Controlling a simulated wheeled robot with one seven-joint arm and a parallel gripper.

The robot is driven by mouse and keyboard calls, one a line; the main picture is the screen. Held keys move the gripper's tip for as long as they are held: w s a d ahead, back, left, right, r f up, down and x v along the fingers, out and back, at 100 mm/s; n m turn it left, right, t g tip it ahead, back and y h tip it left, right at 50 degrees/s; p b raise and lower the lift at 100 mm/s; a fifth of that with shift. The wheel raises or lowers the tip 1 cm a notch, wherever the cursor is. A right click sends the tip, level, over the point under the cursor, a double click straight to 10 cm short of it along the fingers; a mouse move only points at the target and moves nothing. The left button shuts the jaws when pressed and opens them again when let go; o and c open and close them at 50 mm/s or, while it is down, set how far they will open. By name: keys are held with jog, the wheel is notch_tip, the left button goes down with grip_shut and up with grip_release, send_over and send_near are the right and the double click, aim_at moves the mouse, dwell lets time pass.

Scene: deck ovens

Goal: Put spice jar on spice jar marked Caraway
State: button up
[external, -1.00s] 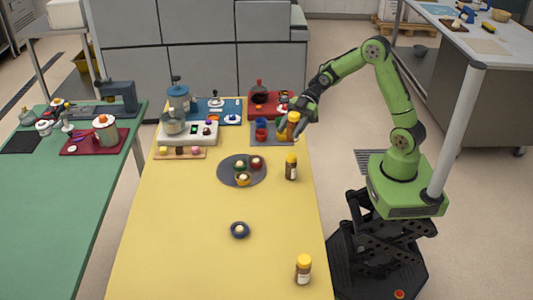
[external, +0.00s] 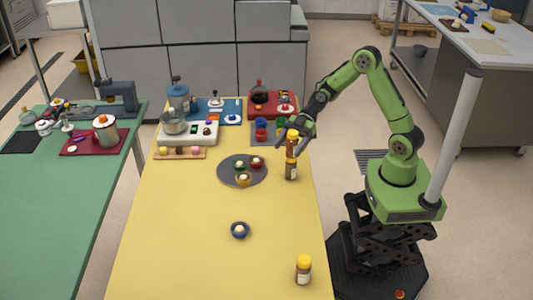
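A brown spice jar with a yellow-orange lid (external: 293,134) is upright at my gripper (external: 289,141), directly above another brown jar (external: 291,172) on the right side of the yellow table. The two jars line up in the external view. Whether the upper jar rests on the lower one or hangs just over it, I cannot tell. My gripper's dark fingers are at the upper jar; their exact gap is too small to see. A third jar with a yellow lid (external: 304,270) stands at the table's near right. The labels are too small to read.
A round grey mat (external: 229,177) with several small bowls lies left of the paired jars. A small dark bowl (external: 240,230) stands nearer. A red tray (external: 259,109) and a cooker (external: 198,138) are at the back. The yellow table's near left is clear.

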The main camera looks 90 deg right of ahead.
jog(key=shift+r+p, duration=0.25)
jog(key=shift+p, duration=0.05)
jog(key=p+v, duration=0.2)
jog(key=v, duration=1)
jog(key=s+a+m+g+h, duration=0.4)
jog(key=s+a+h, duration=0.4)
jog(key=a, duration=0.2)
jog(key=s+d+r+m+h, duration=0.1)
jog(key=s+m, duration=0.2)
jog(key=s, duration=0.2)
jog(key=s+d+r+m+t+h, duration=0.1)
jog(key=s+r+m+h, duration=0.1)
jog(key=s, duration=0.4)
jog(key=shift+s+d+r+m+t, duration=0.25)
jog(key=shift+s+m+t, duration=0.1)
jog(key=shift+m, duration=0.55)
jog(key=shift+r, duration=0.1)
notch_tip(320, 180, up, 7)
jog(key=p, duration=0.6)
jog(key=shift+f, duration=0.25)
